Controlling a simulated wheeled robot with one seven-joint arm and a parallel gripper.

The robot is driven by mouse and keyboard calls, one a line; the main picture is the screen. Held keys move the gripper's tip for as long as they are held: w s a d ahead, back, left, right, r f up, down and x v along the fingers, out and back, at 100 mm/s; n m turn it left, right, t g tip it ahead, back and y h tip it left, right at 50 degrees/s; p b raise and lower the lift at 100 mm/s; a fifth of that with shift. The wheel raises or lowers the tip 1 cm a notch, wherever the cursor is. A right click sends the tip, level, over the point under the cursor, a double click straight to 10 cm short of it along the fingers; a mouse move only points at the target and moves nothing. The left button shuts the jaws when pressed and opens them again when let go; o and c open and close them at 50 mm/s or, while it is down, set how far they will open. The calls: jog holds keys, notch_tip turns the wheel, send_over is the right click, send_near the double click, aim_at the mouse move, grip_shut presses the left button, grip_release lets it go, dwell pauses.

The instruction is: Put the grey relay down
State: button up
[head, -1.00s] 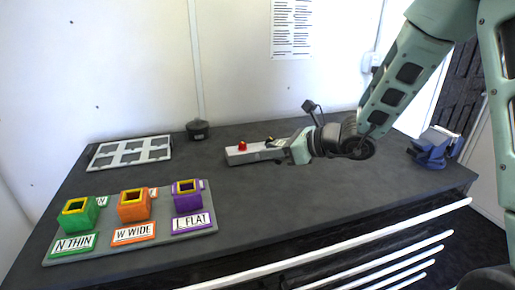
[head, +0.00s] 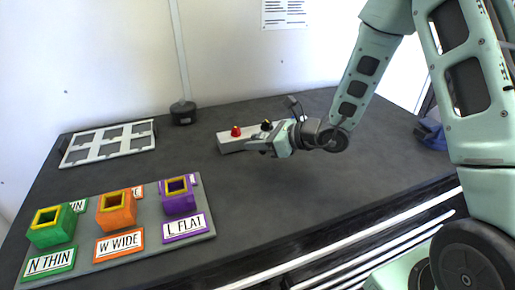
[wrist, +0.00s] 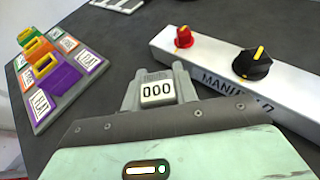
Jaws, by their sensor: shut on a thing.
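The grey relay (wrist: 157,76) shows in the wrist view between my fingertips, with a white label reading 000 facing the camera. My gripper (wrist: 158,92) is shut on it. In the head view my gripper (head: 262,146) is just in front of the white manifold box and points left; the relay is too small to make out there. Dark worktop shows around the relay in the wrist view. I cannot tell how high it is above the worktop.
The manifold box (wrist: 215,75) has a red knob (wrist: 183,37) and a black knob (wrist: 252,63), close to my gripper. A grey board (head: 150,245) with green, orange and purple sockets lies left. A tray with several recesses (head: 66,152) lies behind it. The middle worktop is clear.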

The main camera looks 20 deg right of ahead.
aim_at(257, 161)
jog(key=shift+f, duration=1.4)
jog(key=shift+f, duration=0.15)
jog(key=o, duration=1)
jog(key=shift+c, duration=0.2)
